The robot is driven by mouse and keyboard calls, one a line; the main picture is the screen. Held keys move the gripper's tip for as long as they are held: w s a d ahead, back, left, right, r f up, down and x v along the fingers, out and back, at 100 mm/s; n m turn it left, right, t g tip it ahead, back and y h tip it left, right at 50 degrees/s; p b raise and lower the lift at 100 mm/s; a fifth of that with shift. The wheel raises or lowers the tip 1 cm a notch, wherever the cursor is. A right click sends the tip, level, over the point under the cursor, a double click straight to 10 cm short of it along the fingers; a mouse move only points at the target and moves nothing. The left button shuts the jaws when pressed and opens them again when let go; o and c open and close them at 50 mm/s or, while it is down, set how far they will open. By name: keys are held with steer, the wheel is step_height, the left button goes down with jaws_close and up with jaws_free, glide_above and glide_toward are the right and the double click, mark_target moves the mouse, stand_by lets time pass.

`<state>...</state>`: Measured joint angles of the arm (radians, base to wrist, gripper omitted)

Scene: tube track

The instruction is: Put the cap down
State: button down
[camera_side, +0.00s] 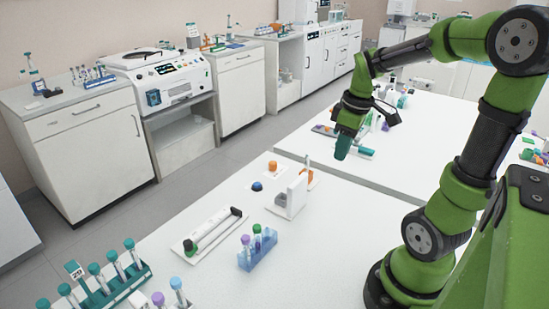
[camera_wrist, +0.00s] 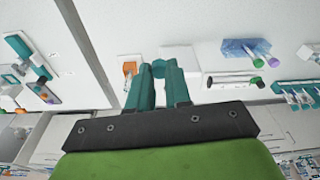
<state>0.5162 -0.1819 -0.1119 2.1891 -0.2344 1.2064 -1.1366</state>
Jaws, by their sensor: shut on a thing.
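My gripper (camera_wrist: 159,70) is shut on a small teal cap (camera_wrist: 158,68), seen between its teal fingertips in the wrist view. In the side view my gripper (camera_side: 342,152) hangs above the white table, beyond the white upright stand; the cap cannot be told from the teal fingers there. The cap's underside is hidden.
Below are a white stand (camera_side: 297,194) and an orange piece (camera_side: 305,177). A blue rack (camera_side: 258,258) with purple- and green-capped tubes and a tray (camera_side: 193,246) are nearer. A blue-domed piece (camera_side: 257,186) lies left. Bare table (camera_side: 350,240) shows right of the stand.

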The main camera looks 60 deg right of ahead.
steer(key=shift+r, duration=0.1)
steer(key=shift+a, duration=0.1)
steer(key=w+d+f+n, duration=0.1)
steer(key=w+f, duration=0.4)
steer(key=w, duration=0.7)
steer(key=w+d+f+n, duration=0.15)
steer(key=w+f, duration=0.25)
steer(key=w, duration=0.8)
glide_above(253, 176)
steer(key=shift+n+y, duration=0.25)
steer(key=shift+y, duration=0.05)
step_height(253, 176, down, 9)
steer(key=shift+s+d+f, duration=0.15)
steer(key=shift+f, duration=0.15)
steer(key=c, duration=1.1)
jaws_free()
steer(key=shift+o, duration=0.2)
